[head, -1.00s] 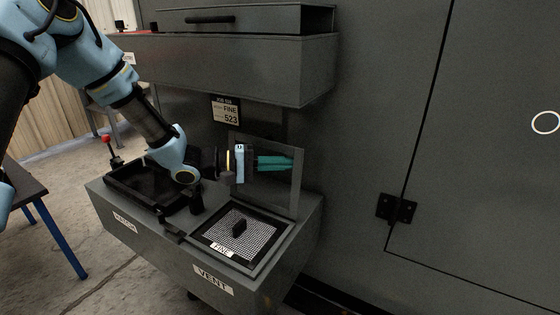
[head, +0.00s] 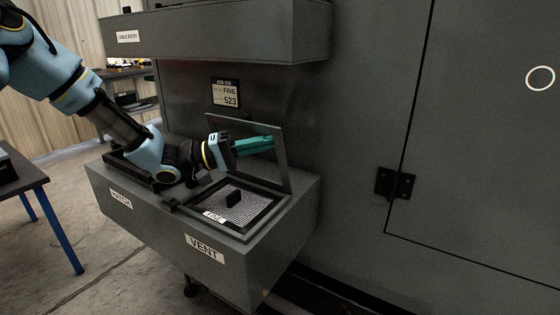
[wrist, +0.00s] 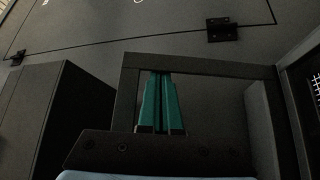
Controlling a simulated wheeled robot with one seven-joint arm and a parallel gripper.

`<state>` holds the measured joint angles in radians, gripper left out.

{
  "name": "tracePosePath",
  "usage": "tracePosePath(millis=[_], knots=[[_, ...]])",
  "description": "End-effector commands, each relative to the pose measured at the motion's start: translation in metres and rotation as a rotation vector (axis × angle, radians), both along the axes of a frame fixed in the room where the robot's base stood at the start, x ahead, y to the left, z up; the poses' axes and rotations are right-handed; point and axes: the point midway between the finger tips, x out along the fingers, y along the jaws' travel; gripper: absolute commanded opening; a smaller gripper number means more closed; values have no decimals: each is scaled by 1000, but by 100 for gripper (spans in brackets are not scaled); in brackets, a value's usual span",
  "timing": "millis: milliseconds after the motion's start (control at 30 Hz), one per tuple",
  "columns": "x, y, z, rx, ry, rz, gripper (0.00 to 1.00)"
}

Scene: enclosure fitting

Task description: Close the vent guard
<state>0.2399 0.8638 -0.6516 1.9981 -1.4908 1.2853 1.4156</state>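The vent guard (head: 285,162) is a grey open frame standing raised at the back edge of the vent opening, leaning slightly. It also shows in the wrist view (wrist: 205,65) as a dark frame whose top bar crosses beyond my fingertips. My gripper (head: 268,143) has teal fingers, which lie close together with nothing visible between them. They point right, across the upper part of the guard. In the wrist view the fingers (wrist: 160,76) end at the top bar; contact is unclear. Below, a mesh panel (head: 255,205) with a black handle and a FINE label sits in the vent opening.
The box front bears a VENT label (head: 204,247). A dark tray (head: 128,170) lies left, partly behind my arm. A cabinet ledge (head: 215,40) overhangs above, with a job card (head: 226,92) below it. A table (head: 25,180) stands far left.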

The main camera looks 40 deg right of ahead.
Motion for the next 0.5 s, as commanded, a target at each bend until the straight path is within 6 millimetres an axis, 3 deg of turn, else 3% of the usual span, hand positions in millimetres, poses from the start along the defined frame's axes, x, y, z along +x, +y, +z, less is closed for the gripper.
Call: tracePosePath(millis=[33,133,500], knots=[[-1,8,-13,-43,-7,2,0],[-4,20,-15,-127,-28,1,0],[-14,51,-28,-115,-27,0,0]])
